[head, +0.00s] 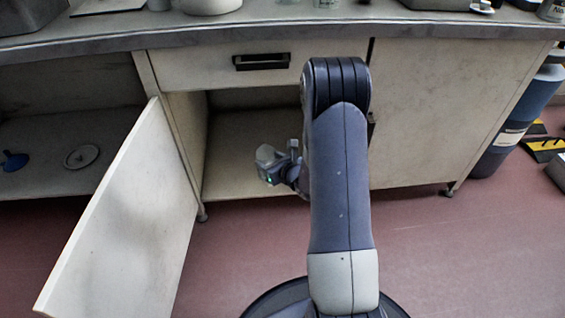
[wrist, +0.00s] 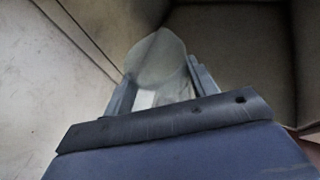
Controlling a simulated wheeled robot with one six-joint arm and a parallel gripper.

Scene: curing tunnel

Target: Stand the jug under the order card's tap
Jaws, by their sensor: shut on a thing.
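My gripper (head: 281,165) is in front of the open cupboard under the counter. In the wrist view, my gripper (wrist: 163,88) has its two fingers on either side of a pale, greyish, rounded thing, and is shut on it. This looks like the jug (wrist: 157,58), with a pointed lip at its top edge. In the head view the jug (head: 267,154) shows as a small pale shape at the gripper's end, partly hidden. No order card or tap can be made out.
The cupboard door (head: 125,220) stands open on the left of the gripper. A drawer (head: 262,62) is above the opening. Open shelving at left holds a blue item (head: 14,161) and a round disc (head: 81,156). A blue drum (head: 515,120) stands at right.

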